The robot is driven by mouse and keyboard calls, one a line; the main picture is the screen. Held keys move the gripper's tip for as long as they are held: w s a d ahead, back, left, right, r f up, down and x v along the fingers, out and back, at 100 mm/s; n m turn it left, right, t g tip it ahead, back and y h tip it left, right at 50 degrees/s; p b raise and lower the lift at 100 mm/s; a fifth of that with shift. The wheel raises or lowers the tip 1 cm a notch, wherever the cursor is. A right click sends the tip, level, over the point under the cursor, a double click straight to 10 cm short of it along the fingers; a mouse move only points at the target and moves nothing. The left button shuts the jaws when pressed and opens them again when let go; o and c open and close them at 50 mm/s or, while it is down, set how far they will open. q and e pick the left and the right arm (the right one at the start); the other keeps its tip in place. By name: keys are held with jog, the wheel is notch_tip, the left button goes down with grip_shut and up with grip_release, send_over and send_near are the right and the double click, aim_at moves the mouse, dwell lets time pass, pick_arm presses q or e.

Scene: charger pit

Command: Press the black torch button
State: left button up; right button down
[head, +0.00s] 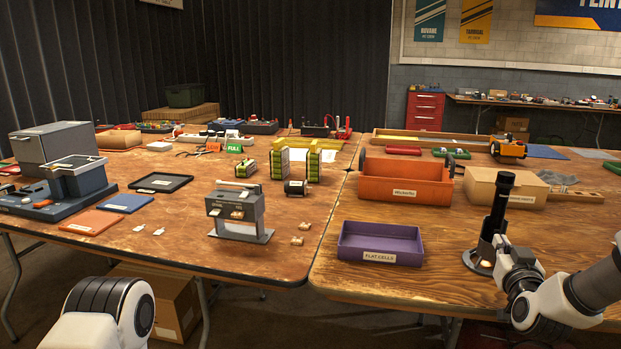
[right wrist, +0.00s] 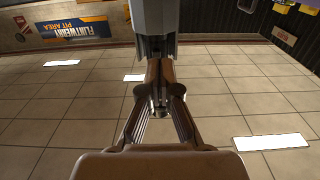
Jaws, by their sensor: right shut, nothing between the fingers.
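A black torch (head: 494,215) stands upright near the front of the right-hand wooden table, with a small bright glow at its foot. Its button is too small to make out. My right arm comes in from the right and its dark and white joint overlaps the area just right of the torch. Only a joint of my left arm shows at lower left.
A purple tray (head: 381,226) lies left of the torch. An orange bin (head: 405,192) and a cardboard box (head: 478,183) stand behind it. A grey device (head: 236,207) stands on the left table. Bare wood lies around the purple tray.

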jog(key=shift+v, duration=3.2)
